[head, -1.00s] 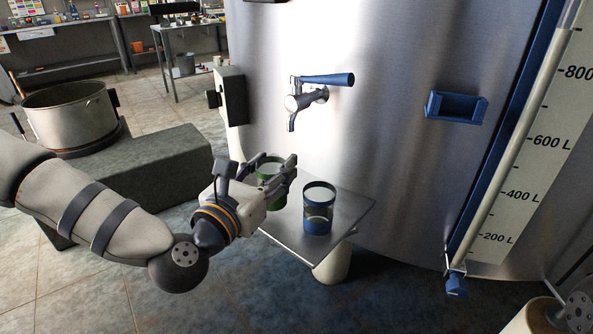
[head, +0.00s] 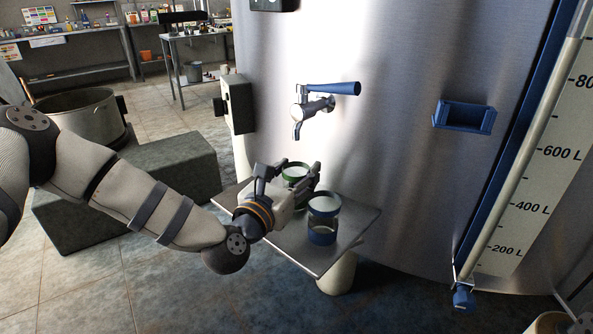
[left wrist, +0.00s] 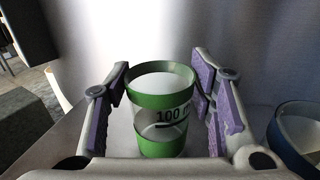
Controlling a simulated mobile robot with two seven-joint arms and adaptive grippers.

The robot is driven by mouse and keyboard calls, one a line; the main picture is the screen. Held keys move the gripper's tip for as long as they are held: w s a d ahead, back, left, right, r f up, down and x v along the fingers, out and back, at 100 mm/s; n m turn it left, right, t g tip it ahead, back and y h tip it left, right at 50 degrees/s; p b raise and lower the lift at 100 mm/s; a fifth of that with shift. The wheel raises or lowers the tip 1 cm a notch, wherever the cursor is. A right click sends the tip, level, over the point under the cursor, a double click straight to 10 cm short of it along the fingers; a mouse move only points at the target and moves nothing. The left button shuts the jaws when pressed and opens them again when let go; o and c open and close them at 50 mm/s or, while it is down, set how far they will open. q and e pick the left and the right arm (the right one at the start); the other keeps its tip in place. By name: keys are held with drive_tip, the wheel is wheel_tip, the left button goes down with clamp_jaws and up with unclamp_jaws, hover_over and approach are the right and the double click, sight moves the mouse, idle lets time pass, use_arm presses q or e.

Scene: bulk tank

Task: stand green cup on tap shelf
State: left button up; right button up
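The green cup (head: 297,172) is a clear beaker with green bands and a "100" mark. It is upright between the fingers of my left gripper (head: 289,184), over the back of the metal tap shelf (head: 354,232) and below the tap spout. In the left wrist view the cup (left wrist: 162,112) fills the space between the purple pads, which appear to be against its sides. Whether its base touches the shelf is hidden. My right gripper is not in view.
A blue-banded cup (head: 323,218) stands on the shelf, close in front and right of the green cup. The tap (head: 306,106) with its blue handle juts from the steel tank (head: 400,60) above. A grey block (head: 150,170) and a pot (head: 85,118) are left.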

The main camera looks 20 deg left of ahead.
use_arm(q)
drive_tip(key=shift+o, duration=0.2)
drive_tip(key=shift+r, duration=0.2)
drive_tip(key=shift+s+r, duration=0.15)
drive_tip(key=s+a, duration=0.1)
drive_tip(key=s, duration=1)
drive_tip(key=shift+s+a, duration=0.3)
drive_tip(key=shift+a, duration=0.05)
